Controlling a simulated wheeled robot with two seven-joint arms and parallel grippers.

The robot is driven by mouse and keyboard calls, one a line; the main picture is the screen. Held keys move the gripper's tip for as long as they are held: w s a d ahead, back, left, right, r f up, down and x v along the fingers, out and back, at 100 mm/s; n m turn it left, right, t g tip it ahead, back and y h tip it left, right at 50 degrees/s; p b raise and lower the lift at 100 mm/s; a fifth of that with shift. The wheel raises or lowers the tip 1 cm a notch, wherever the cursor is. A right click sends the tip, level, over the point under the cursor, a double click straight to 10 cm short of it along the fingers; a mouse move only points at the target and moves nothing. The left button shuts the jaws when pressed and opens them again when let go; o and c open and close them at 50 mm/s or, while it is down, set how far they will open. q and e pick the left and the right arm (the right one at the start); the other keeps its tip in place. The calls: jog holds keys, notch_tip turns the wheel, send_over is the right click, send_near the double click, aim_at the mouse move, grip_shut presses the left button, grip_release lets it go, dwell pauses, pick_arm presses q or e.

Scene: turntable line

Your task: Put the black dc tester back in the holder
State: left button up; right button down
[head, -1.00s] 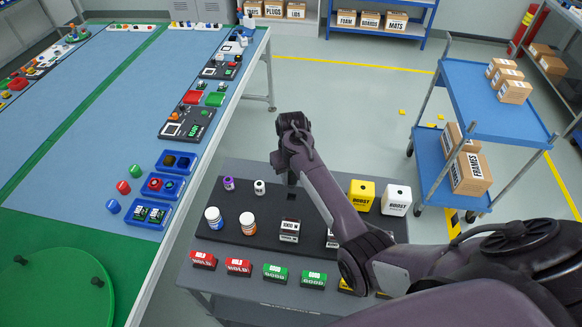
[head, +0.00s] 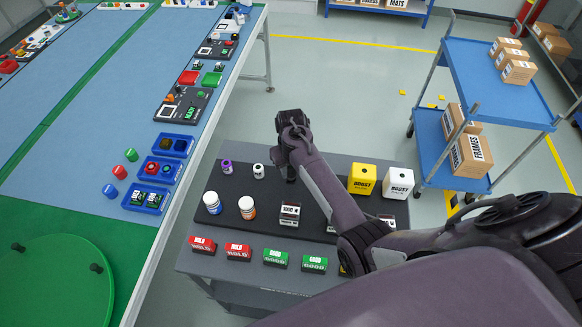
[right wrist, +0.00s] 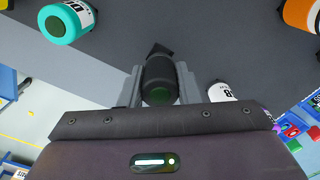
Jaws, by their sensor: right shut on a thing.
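My right gripper (head: 290,178) points down over the back middle of the black holder (head: 320,222), on a grey table. In the right wrist view the gripper (right wrist: 160,90) is shut on the black dc tester (right wrist: 159,78), a dark cylinder with a greenish near end. A dark square patch (right wrist: 160,48) shows just past the tester, partly hidden by it. I cannot tell whether the tester touches the holder. My left gripper is not in view.
A purple-topped vial (head: 227,167), a white vial (head: 258,171), two bottles (head: 212,203) and a white-and-black box (head: 290,212) stand on the holder. Yellow (head: 362,179) and white cubes (head: 398,183) are right of the gripper. Red and green blocks (head: 275,258) line the front.

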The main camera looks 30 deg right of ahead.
jog(key=shift+p, duration=0.4)
dwell(0.3)
jog(key=shift+f+b, duration=0.85)
jog(key=shift+f, duration=0.4)
dwell(0.6)
jog(key=c, duration=1)
grip_release()
notch_tip(320, 180, up, 3)
jog(key=shift+f+p, duration=0.1)
jog(key=shift+p, duration=0.95)
notch_tip(320, 180, up, 4)
jog(key=shift+f, duration=0.15)
jog(key=shift+r, duration=0.7)
jog(key=shift+s, duration=0.15)
